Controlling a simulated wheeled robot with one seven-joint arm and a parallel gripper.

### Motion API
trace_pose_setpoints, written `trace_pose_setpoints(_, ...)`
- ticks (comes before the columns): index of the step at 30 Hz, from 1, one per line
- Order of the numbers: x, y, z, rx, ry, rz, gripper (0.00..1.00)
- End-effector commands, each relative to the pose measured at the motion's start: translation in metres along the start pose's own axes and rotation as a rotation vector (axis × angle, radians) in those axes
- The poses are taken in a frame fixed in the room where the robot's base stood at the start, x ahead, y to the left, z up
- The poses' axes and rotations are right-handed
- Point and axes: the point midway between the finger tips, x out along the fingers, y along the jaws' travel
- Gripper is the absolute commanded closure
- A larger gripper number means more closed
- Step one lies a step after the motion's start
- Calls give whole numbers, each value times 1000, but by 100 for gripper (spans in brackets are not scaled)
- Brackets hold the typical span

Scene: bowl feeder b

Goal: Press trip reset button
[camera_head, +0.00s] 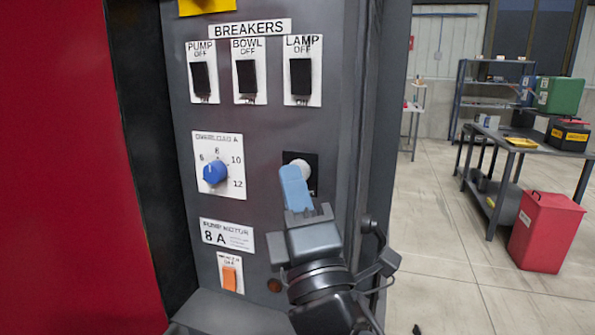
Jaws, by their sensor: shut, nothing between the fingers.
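A grey control panel (262,122) stands upright in front of me. On its right side is a black square plate (312,160) with a pale round part (303,167), partly hidden by my gripper; no label for it shows. My gripper (291,172) is shut and empty, its light blue fingers pointing up at the lower left of that round part. I cannot tell whether the fingertips touch it. The words "trip reset" are not readable anywhere in view.
Three black breaker switches (247,77) sit above. A blue overload dial (215,172) and an orange switch (230,278) are to the left. A small dark red round part (274,286) sits low beside my wrist. A workbench (520,150) and red bin (545,232) stand right, beyond open floor.

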Motion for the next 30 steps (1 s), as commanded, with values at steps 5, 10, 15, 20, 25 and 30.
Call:
trace_pose_setpoints(5,2,-1,1,0,0,0,100)
trace_pose_setpoints(10,3,-2,2,0,0,1,100)
trace_pose_setpoints(15,3,-2,2,0,-1,1,100)
trace_pose_setpoints(20,3,-2,2,0,-1,0,100)
trace_pose_setpoints(25,-1,0,0,-1,-1,0,100)
trace_pose_setpoints(30,-7,5,-4,-1,0,1,100)
